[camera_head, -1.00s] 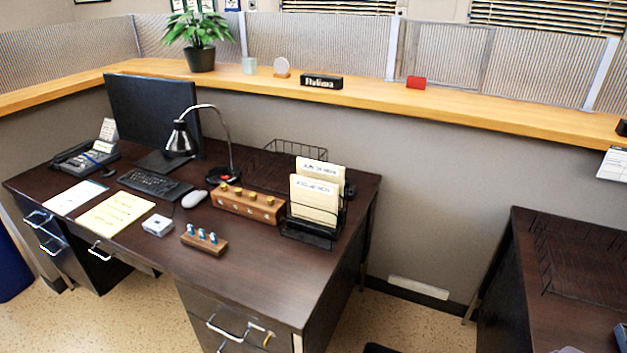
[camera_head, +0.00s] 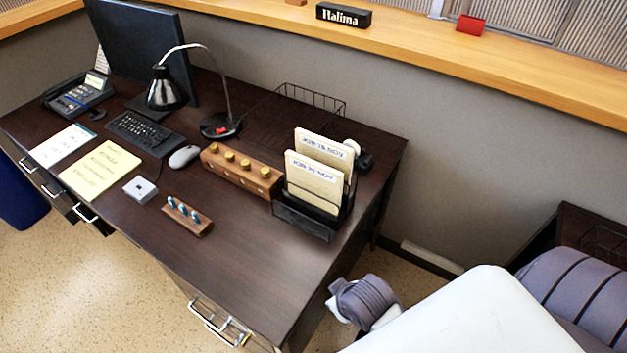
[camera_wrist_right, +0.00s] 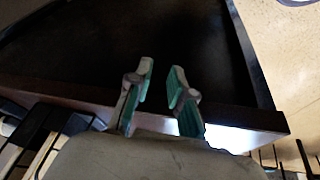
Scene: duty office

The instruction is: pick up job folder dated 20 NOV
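Two cream job folders stand upright in a black wire holder (camera_head: 302,217) at the right end of the dark desk. The front folder (camera_head: 313,184) and the rear folder (camera_head: 324,147) each have a label strip along the top, but the print is too small to read for a date. My right gripper (camera_wrist_right: 159,80) shows in the right wrist view with its two fingers apart and nothing between them, over a dark surface and its edge. My left gripper is not in view.
Left of the holder are a wooden block with knobs (camera_head: 240,172), a lamp (camera_head: 167,90), a small pen stand (camera_head: 187,215) and a mouse (camera_head: 184,157). A wire tray (camera_head: 312,100) is behind. The desk's front right is clear. A partition ledge (camera_head: 450,57) runs behind.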

